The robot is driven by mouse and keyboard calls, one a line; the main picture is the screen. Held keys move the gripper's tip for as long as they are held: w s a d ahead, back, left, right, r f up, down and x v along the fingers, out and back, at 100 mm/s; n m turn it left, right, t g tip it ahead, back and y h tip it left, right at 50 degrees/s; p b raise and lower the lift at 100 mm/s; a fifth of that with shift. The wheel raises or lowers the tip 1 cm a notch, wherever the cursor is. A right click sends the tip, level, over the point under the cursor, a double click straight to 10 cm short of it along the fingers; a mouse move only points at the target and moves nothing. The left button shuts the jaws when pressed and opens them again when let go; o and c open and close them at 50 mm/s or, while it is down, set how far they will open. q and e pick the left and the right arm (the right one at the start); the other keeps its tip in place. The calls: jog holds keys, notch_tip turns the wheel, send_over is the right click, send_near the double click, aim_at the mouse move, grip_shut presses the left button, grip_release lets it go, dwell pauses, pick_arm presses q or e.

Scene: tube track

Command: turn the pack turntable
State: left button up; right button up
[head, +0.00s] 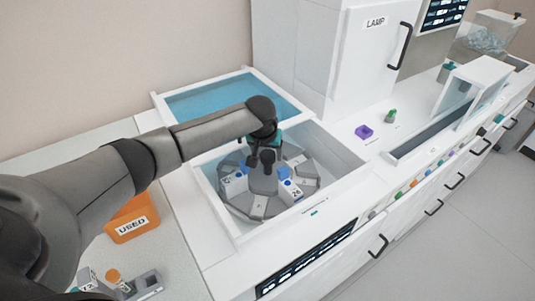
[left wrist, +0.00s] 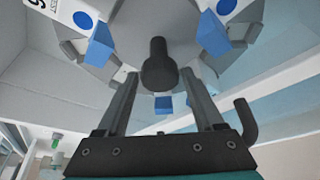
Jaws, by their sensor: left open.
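The pack turntable (head: 264,184) is a grey, many-sided disc inside an open white bay. White packs with blue parts stand on it, one at the left (head: 234,186) and one at the right (head: 290,191). My left gripper (head: 262,158) is over the middle of the turntable, pointing down, with its jaws open. In the left wrist view, a dark round-ended knob (left wrist: 158,68) stands at the turntable's centre, between the two fingers of the left gripper (left wrist: 160,82). A gap shows on each side of it. My right gripper is in neither view.
White bay walls (head: 338,152) surround the turntable closely. A blue-floored bay (head: 205,101) lies behind it. An orange USED bin (head: 131,220) stands at the left. A white LAMP cabinet (head: 366,60) rises behind at right. A purple item (head: 364,131) sits on the right counter.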

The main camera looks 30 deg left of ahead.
pick_arm(q)
grip_shut()
dwell(0.6)
